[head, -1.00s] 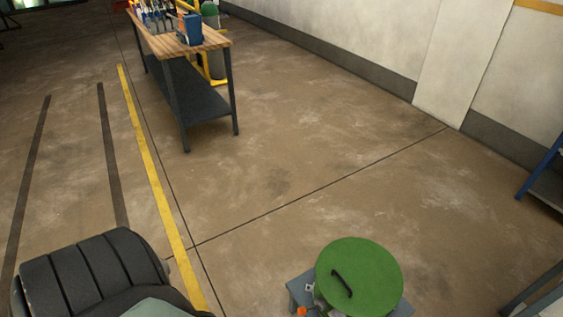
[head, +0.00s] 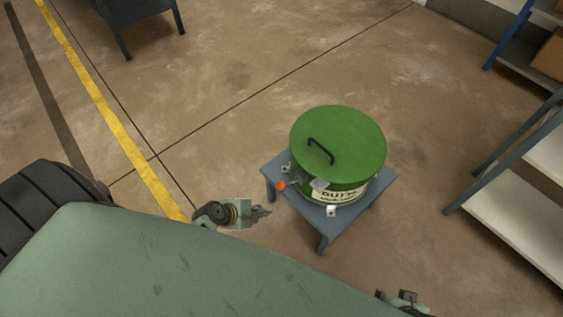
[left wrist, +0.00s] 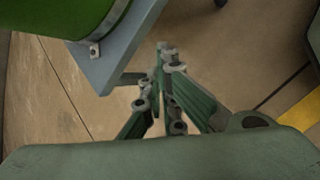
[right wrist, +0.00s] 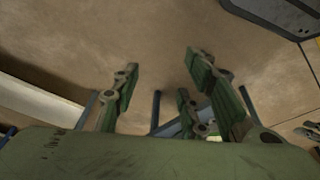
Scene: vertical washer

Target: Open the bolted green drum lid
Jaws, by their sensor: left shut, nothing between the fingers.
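The green drum (head: 330,195) stands on a low grey stand (head: 380,190) right of centre in the head view. Its round green lid (head: 355,145) is on top, flat, with a black handle (head: 320,150). A metal latch with an orange knob (head: 282,186) sticks out from the drum's near left side. My left gripper (head: 262,212) is shut and empty, left of the stand and apart from the knob; it also shows in the left wrist view (left wrist: 168,60). My right gripper (right wrist: 160,75) is open and empty; only a bit shows at the head view's bottom edge.
Shelving with white boards (head: 520,200) stands at the right. A blue-framed shelf with a box (head: 530,60) is at the far right. A workbench (head: 135,12) is at the top left. The floor between bench and stand is clear.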

